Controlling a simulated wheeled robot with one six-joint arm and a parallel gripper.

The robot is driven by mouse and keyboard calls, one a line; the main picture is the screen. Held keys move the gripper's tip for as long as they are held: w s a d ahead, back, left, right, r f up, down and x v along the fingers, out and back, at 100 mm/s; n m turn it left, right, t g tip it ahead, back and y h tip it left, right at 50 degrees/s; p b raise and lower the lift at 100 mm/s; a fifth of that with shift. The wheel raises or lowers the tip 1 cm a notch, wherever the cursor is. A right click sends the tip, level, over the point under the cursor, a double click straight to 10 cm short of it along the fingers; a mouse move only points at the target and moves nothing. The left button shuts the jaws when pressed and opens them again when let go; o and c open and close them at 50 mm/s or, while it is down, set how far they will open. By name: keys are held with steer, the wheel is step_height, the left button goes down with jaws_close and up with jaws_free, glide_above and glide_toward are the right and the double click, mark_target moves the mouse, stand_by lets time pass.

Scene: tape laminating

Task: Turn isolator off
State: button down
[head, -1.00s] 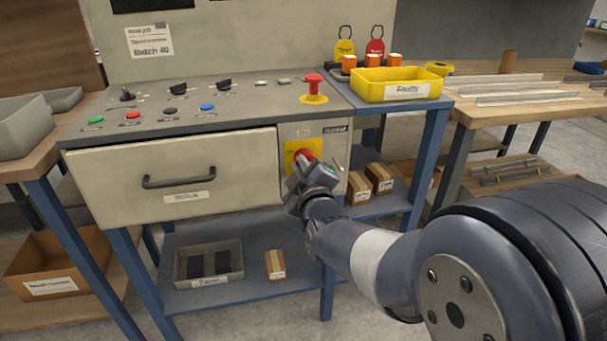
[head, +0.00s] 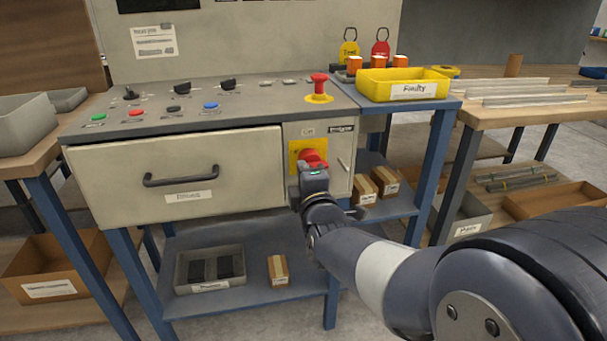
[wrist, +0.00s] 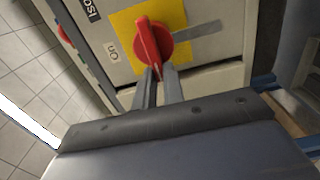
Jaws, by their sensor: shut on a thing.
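The isolator is a red rotary handle (wrist: 153,42) on a yellow plate (wrist: 120,22), set in the front panel right of the drawer. It also shows in the head view as a red handle (head: 313,156) partly hidden behind my gripper. My gripper (wrist: 157,75) is shut on the lower end of the handle. In the wrist view an "On" label (wrist: 111,52) sits beside the plate, and the handle's grip points toward my fingers.
A red mushroom button (head: 319,84) stands on the console top above. A yellow "Faulty" bin (head: 403,84) sits to the right. A wide drawer (head: 180,175) with a black handle is shut to the left. Small boxes (head: 366,190) stand on the shelf right of my gripper.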

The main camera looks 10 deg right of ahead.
stand_by(0.4)
steer(key=c, duration=1.5)
jaws_free()
steer(key=s+p, duration=0.2)
steer(key=s, duration=0.8)
steer(key=shift+s+p, duration=0.3)
steer(key=shift+s, duration=0.1)
steer(key=shift+w, duration=0.1)
steer(key=w+b, duration=0.2)
steer(key=w, duration=0.8)
steer(key=shift+w, duration=0.3)
